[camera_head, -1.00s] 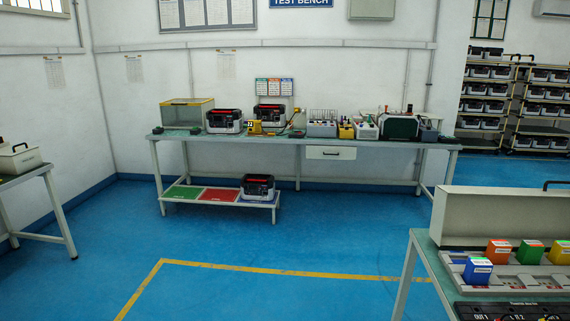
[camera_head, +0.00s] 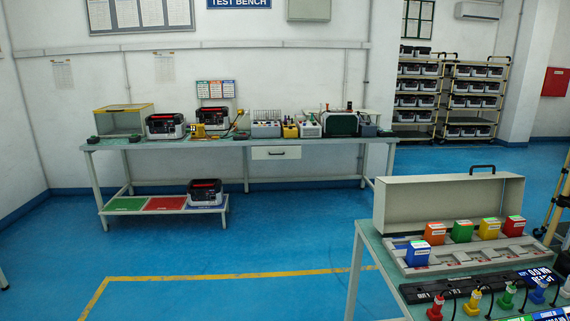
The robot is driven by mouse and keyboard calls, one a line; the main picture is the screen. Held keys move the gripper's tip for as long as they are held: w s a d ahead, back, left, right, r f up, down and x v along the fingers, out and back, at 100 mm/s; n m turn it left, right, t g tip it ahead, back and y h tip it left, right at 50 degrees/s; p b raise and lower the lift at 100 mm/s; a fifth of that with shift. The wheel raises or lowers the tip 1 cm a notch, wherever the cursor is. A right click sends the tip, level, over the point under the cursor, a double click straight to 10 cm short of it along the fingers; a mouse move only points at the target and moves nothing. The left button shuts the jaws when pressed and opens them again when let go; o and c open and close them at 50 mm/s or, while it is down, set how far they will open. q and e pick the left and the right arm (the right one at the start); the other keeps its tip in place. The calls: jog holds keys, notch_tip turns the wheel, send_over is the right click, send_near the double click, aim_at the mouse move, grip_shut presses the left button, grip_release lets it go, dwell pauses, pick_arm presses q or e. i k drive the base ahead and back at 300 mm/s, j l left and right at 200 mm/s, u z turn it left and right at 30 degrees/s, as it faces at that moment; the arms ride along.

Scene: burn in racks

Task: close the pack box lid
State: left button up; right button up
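The pack box (camera_head: 394,241) stands on the table at the right of the head view. Its beige lid (camera_head: 440,199) is up, standing along the far side of the box, with a black handle (camera_head: 482,168) on its top edge. In the open box sit a blue block (camera_head: 418,254), an orange block (camera_head: 435,233), a green block (camera_head: 462,231), a yellow block (camera_head: 489,228) and a red block (camera_head: 514,226). Neither of my grippers shows in the head view.
The table (camera_head: 369,243) holding the box also bears a black strip (camera_head: 440,290) with coloured plugs and cables in front of it. A test bench (camera_head: 240,143) stands along the back wall. Shelf racks (camera_head: 438,97) stand at the back right. The blue floor between is clear.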

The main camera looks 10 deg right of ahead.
aim_at(404, 203)
jog(key=z, duration=1.35)
jog(key=i+j+u, duration=0.85)
jog(key=i, duration=0.3)
jog(key=i+j+u, duration=0.25)
jog(key=i, duration=0.3)
jog(key=i+u, duration=0.2)
jog(key=i, duration=0.4)
jog(key=i+z, duration=0.2)
jog(key=i, duration=0.35)
jog(key=i+j+z, duration=0.15)
jog(key=i, duration=0.35)
jog(key=i+j+z, duration=0.2)
jog(key=i, duration=0.3)
jog(key=i+l, duration=0.05)
